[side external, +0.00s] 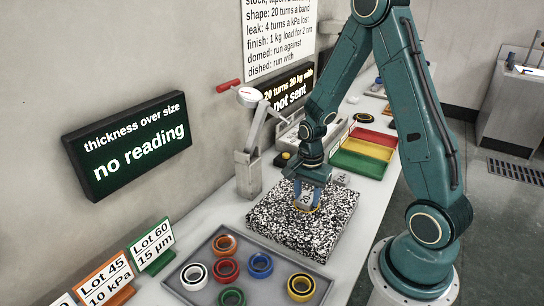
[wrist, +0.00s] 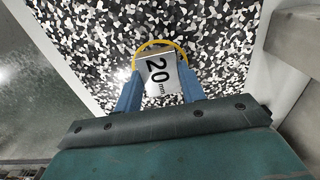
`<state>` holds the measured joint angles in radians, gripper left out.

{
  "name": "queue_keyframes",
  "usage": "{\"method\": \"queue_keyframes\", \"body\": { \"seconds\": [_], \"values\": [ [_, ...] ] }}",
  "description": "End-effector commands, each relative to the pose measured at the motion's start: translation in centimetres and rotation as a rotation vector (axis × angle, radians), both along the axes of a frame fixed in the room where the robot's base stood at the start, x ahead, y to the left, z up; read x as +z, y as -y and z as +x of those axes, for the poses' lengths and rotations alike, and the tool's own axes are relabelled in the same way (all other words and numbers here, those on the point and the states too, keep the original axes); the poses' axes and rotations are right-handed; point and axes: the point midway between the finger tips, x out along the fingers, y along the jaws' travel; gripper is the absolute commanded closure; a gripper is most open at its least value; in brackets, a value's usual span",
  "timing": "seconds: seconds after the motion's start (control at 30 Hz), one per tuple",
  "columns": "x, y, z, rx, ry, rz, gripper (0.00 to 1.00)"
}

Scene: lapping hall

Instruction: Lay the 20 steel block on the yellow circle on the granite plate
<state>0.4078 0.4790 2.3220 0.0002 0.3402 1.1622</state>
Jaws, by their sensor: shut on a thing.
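In the side external view my gripper (side external: 307,195) holds the block (side external: 305,200) low over the granite plate (side external: 270,215), which is speckled black and white. The yellow circle (wrist: 160,42) shows as an arc around the block's far end in the wrist view; its near part is hidden. I cannot tell whether the block touches the plate.
A grey tray (side external: 212,258) with several coloured rings lies in front of the plate. Green, yellow and red trays (side external: 365,150) stand behind it. A grey metal stand (side external: 248,170) is to its left, against the wall. A small tag marked 24 (side external: 341,178) is near the plate's back edge.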

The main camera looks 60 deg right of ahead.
Motion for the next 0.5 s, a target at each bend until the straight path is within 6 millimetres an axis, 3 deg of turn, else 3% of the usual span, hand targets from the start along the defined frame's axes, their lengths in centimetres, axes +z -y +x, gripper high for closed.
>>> {"method": "queue_keyframes", "body": {
  "seconds": [0.37,0.4,0.5],
  "values": [
    [-0.26,0.00,0.01,0.000,0.000,0.000,0.95],
    [-0.30,-0.01,-0.02,0.000,-0.001,0.000,0.56],
    [-0.28,-0.01,-0.02,0.000,-0.001,0.000,0.39]
  ]
}}
